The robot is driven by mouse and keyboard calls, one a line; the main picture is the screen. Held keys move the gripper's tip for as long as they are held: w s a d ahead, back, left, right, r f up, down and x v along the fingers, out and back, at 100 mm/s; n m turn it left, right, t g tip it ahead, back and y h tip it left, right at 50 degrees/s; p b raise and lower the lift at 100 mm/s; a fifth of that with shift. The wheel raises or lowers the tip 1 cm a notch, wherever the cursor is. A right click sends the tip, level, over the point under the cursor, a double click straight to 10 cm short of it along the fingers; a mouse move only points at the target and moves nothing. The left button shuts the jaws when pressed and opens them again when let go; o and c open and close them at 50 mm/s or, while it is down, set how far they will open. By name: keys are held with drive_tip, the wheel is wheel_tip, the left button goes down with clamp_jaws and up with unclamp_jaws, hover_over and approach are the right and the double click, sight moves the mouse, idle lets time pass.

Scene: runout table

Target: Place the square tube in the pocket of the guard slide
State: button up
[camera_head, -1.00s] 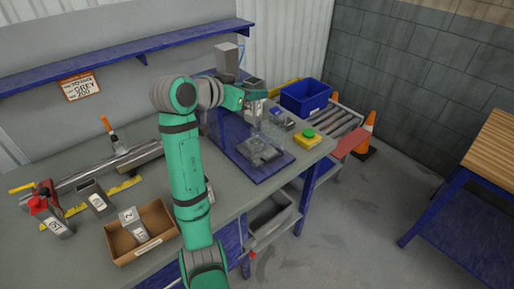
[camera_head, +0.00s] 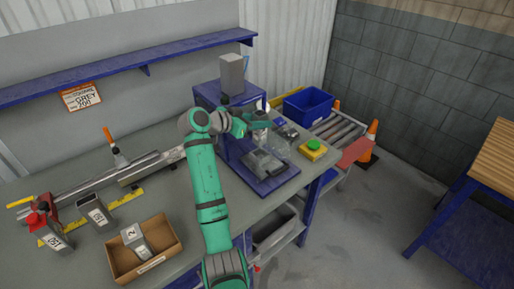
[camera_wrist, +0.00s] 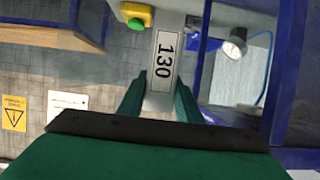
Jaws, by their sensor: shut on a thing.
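My gripper (camera_head: 262,122) is shut on a grey square tube with a white label reading 130. In the wrist view the tube (camera_wrist: 165,60) sits between my two green fingers (camera_wrist: 160,98). In the head view my gripper is above the machine with the blue base, and little of the tube shows. The guard slide (camera_head: 266,165) is the grey part with clear panels on the blue base plate, below my gripper. Its pocket cannot be made out clearly. The tube appears apart from the slide.
Other square tubes (camera_head: 95,210) stand on the bench at left, and one lies in a cardboard box (camera_head: 165,258). A green button on a yellow box (camera_head: 313,149) and a blue bin (camera_head: 308,103) are right of the machine. A lamp (camera_wrist: 236,42) shows near the tube.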

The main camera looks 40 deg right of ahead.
sight(257, 133)
drive_tip(key=f, duration=0.4)
drive_tip(key=shift+s+d+f, duration=0.2)
drive_tip(key=shift+s+f, duration=0.15)
drive_tip(key=shift+f, duration=0.05)
drive_tip(key=shift+a+f, duration=0.15)
drive_tip(key=shift+f, duration=0.9)
drive_tip(key=shift+a+f, duration=0.1)
drive_tip(key=shift+f, duration=0.95)
clamp_jaws()
drive_tip(key=o, duration=1.2)
unclamp_jaws()
drive_tip(key=shift+w, duration=0.1)
drive_tip(key=shift+c, duration=0.2)
drive_tip(key=shift+r, duration=0.25)
drive_tip(key=v, duration=1.2)
